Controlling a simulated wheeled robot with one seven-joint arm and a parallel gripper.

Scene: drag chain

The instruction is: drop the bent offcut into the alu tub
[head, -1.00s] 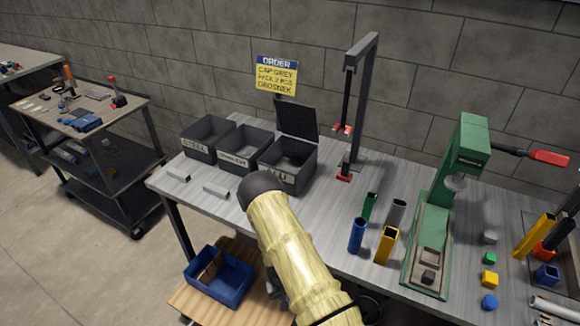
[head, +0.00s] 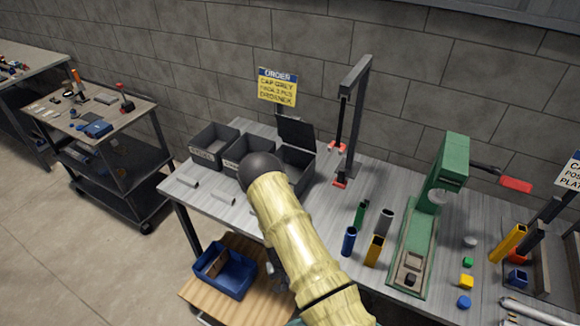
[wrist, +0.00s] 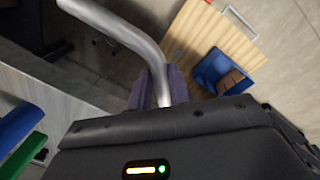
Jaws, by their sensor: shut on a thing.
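My gripper (wrist: 158,86) is shut on the bent offcut (wrist: 126,34), a grey metal tube with a bend, in the wrist view. The tube rises from between the jaws and runs off the top left of the picture. In the head view my arm hides the jaws and the offcut. The alu tub (head: 298,160) is the rightmost of three dark bins on the bench, with its lid (head: 297,132) standing open. My arm covers its front and label.
Two other dark bins (head: 214,143) stand left of the tub. A red-tipped stand (head: 355,100), coloured tubes (head: 362,214) and a green press (head: 440,185) are to the right. A blue crate (head: 225,272) sits below on a wooden surface (head: 255,303).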

